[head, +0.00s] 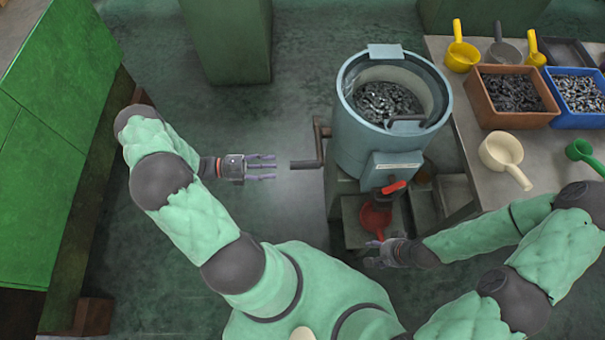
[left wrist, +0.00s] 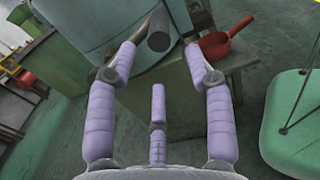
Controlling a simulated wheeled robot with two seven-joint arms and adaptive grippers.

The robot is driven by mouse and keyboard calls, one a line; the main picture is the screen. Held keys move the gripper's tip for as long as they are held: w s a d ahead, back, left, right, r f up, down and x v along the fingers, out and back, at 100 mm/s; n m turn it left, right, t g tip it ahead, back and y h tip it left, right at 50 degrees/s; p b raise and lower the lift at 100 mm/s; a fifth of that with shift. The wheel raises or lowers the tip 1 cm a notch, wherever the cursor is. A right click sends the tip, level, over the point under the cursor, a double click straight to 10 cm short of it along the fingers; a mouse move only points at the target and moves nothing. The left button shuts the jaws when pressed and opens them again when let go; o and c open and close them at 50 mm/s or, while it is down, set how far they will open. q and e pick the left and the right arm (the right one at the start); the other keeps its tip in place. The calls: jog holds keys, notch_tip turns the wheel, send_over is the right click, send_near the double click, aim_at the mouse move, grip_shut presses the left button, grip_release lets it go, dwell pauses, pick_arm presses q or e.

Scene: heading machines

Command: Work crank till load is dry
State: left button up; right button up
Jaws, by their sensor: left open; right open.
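The crank (head: 321,143) sticks out from the left side of the blue-grey drum (head: 348,130), its dark handle (head: 306,164) pointing left. The load (head: 388,101), many small dark metal parts, lies inside the drum; I cannot tell whether it is wet. My left gripper (head: 275,168) is open and empty, just left of the handle and apart from it. In the left wrist view the handle's end (left wrist: 158,41) shows ahead between the spread lilac fingers (left wrist: 160,85). My right gripper (head: 371,252) is open below the drum, near a red scoop (head: 376,219); whether they touch is unclear.
The table (head: 545,157) at right holds a brown bin (head: 510,117) and a blue bin (head: 580,121) of metal parts, plus several scoops. A green cabinet (head: 50,150) stands at left. The floor (head: 260,115) around my left gripper is clear.

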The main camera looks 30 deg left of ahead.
aim_at(302, 165)
pick_arm(q)
jog(key=shift+n, duration=0.5)
jog(key=b+x, duration=0.2)
jog(key=x, duration=0.9)
jog(key=shift+w, duration=0.2)
jog(key=shift+c, duration=0.2)
grip_shut()
